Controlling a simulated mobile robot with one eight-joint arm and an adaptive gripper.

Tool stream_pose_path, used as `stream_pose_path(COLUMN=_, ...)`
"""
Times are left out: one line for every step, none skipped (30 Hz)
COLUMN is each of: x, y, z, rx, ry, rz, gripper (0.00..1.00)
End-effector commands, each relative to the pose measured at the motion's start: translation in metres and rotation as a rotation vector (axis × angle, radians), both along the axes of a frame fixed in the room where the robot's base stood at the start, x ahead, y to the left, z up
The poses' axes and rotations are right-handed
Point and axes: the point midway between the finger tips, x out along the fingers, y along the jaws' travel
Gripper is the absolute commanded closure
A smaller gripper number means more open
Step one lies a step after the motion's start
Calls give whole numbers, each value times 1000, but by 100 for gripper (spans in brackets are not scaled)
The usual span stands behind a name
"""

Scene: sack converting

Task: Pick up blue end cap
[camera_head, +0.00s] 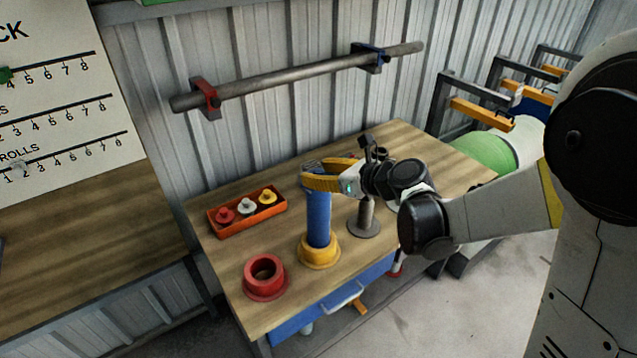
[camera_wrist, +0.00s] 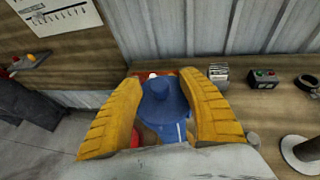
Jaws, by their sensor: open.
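The blue end cap (camera_wrist: 165,88) shows in the wrist view as a round flange with a raised knob. It appears to sit at the top of the blue upright tube (camera_head: 318,220), which stands in a yellow flanged base (camera_head: 320,252). In the head view the cap is largely hidden by my gripper (camera_head: 313,173). The yellow fingers of my gripper (camera_wrist: 162,82) are open, one on each side of the cap. Whether they touch it cannot be told.
An orange tray (camera_head: 248,222) holds red, white and yellow caps at the table's left. A red flanged ring (camera_head: 265,280) stands at the front left corner. A grey post on a round base (camera_head: 365,222) stands right of the tube. A bar (camera_head: 300,77) runs along the wall behind.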

Motion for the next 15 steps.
stream_pose_path(x=0, y=1, z=0, rx=0, ry=0, rz=0, gripper=52)
stream_pose_path(x=0, y=0, z=0, rx=0, ry=0, rz=0, gripper=52)
stream_pose_path(x=0, y=0, z=1, rx=0, ry=0, rz=0, gripper=52)
stream_pose_path(x=0, y=0, z=1, rx=0, ry=0, rz=0, gripper=52)
stream_pose_path(x=0, y=0, z=1, rx=0, ry=0, rz=0, gripper=52)
stream_pose_path(x=0, y=0, z=1, rx=0, ry=0, rz=0, gripper=63)
stream_pose_path(x=0, y=0, z=1, rx=0, ry=0, rz=0, gripper=72)
stream_pose_path(x=0, y=0, z=1, rx=0, ry=0, rz=0, gripper=81)
stream_pose_path(x=0, y=0, z=1, rx=0, ry=0, rz=0, gripper=94)
stream_pose_path(x=0, y=0, z=1, rx=0, ry=0, rz=0, gripper=100)
stream_pose_path(x=0, y=0, z=1, rx=0, ry=0, rz=0, gripper=100)
stream_pose_path(x=0, y=0, z=1, rx=0, ry=0, rz=0, gripper=100)
stream_pose_path(x=0, y=0, z=1, rx=0, ry=0, rz=0, gripper=100)
stream_pose_path(x=0, y=0, z=1, rx=0, ry=0, rz=0, gripper=100)
stream_pose_path(x=0, y=0, z=1, rx=0, ry=0, rz=0, gripper=100)
